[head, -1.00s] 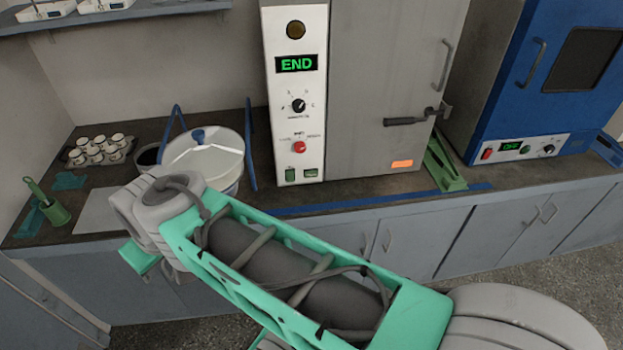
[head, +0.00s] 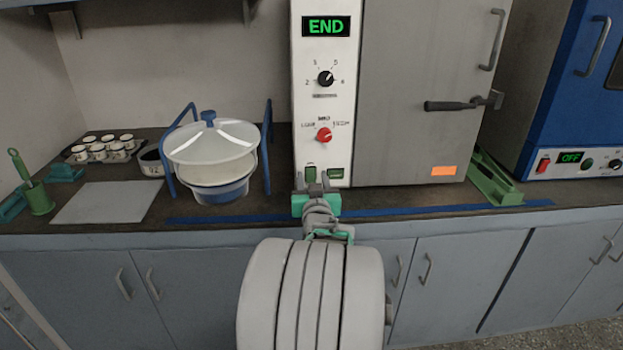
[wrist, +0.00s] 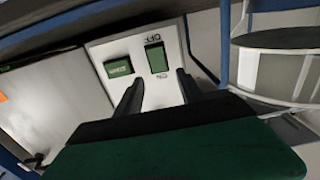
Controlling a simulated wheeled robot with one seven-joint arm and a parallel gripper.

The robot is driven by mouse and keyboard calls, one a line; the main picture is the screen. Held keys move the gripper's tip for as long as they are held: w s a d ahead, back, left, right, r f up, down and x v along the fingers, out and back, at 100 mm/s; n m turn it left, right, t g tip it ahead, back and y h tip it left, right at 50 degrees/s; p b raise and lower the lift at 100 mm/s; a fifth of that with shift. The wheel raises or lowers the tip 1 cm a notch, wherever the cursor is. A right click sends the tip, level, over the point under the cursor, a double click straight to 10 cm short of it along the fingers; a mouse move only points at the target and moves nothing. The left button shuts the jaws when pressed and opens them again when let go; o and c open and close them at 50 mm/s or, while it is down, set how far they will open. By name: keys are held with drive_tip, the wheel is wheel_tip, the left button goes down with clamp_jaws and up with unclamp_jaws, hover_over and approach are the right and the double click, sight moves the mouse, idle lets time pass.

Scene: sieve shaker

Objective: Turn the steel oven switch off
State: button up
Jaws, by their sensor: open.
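The steel oven (head: 410,80) is the tall grey unit with a white control panel (head: 308,90); its display (head: 326,27) reads END in green. Low on the panel is a green rocker switch (head: 310,174), with labels above and below it in the wrist view (wrist: 157,58). A green button (head: 336,173) sits beside it, also in the wrist view (wrist: 118,67). My gripper (head: 313,182) is open and empty in front of the lower panel. In the wrist view its two fingers (wrist: 160,82) point at the panel, near the rocker. I cannot tell whether they touch it.
A lidded white pot (head: 212,150) in a blue frame stands left of the oven. A green bracket (head: 495,182) lies to its right. A blue oven (head: 570,110) with an OFF display stands further right. Small cups (head: 103,148) and a green brush holder (head: 38,195) are at left.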

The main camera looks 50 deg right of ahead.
sight(311, 176)
drive_tip(key=shift+x, duration=1.4)
drive_tip(key=shift+c, duration=0.5)
clamp_jaws()
